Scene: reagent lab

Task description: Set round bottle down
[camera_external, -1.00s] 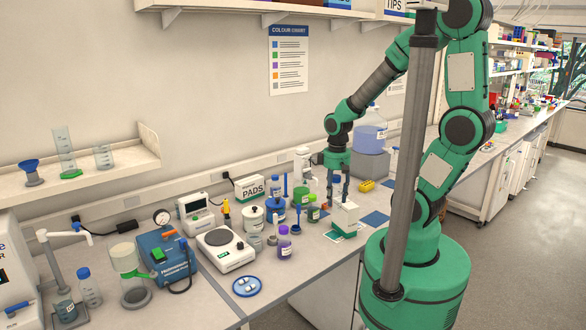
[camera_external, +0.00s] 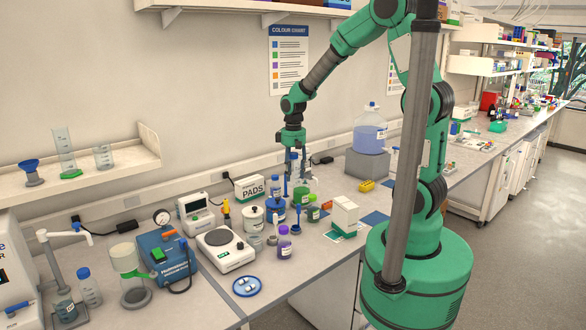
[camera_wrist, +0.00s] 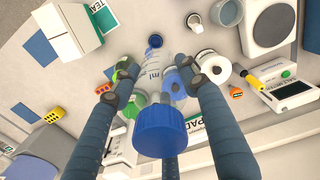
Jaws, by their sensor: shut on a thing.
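The round bottle has a large blue screw cap (camera_wrist: 160,130) close to the wrist camera, with my gripper's fingers around it. Its body looks clear but is largely hidden below the cap. My gripper (camera_external: 294,176) is shut on the bottle and points down over the back of the bench, behind the green-labelled jars. In the external view the bottle is mostly hidden by the fingers, with a bit of blue cap showing between them. I cannot tell whether its base touches the bench.
A blue-lidded jar (camera_external: 275,211) and a green jar (camera_external: 313,211) stand close in front. A white box (camera_external: 344,213) is to the right, and the PADS box (camera_external: 250,189) to the left. A large carboy (camera_external: 370,131) stands on a grey block (camera_external: 367,165).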

